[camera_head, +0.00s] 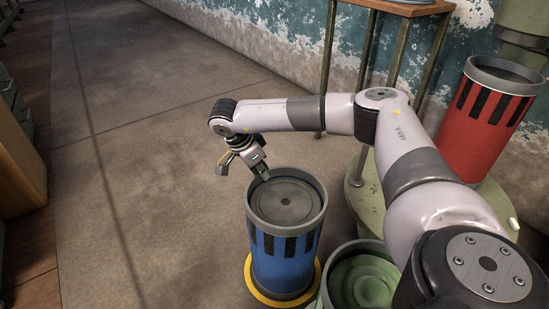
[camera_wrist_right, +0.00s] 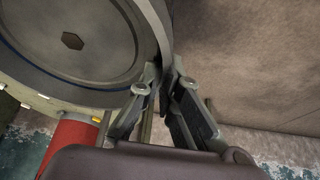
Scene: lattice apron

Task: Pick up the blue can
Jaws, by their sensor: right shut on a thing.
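The blue can (camera_head: 284,255) stands upright, with dark vertical bars near its top and a grey recessed lid. Its lower end is inside a yellow ring (camera_head: 262,296). My right gripper (camera_head: 262,174) reaches the can's far left rim from above. In the right wrist view the fingers (camera_wrist_right: 165,75) are shut on the rim of the blue can (camera_wrist_right: 75,45), one finger on each side of its wall. The lid fills the upper left of that view. My left gripper is not in view.
A green container (camera_head: 362,280) stands right of the can, partly behind my arm. A red can (camera_head: 488,125) stands on a round green platform (camera_head: 365,190) at the right. A tall wooden-topped table (camera_head: 415,7) is behind. The floor (camera_head: 150,190) to the left is clear.

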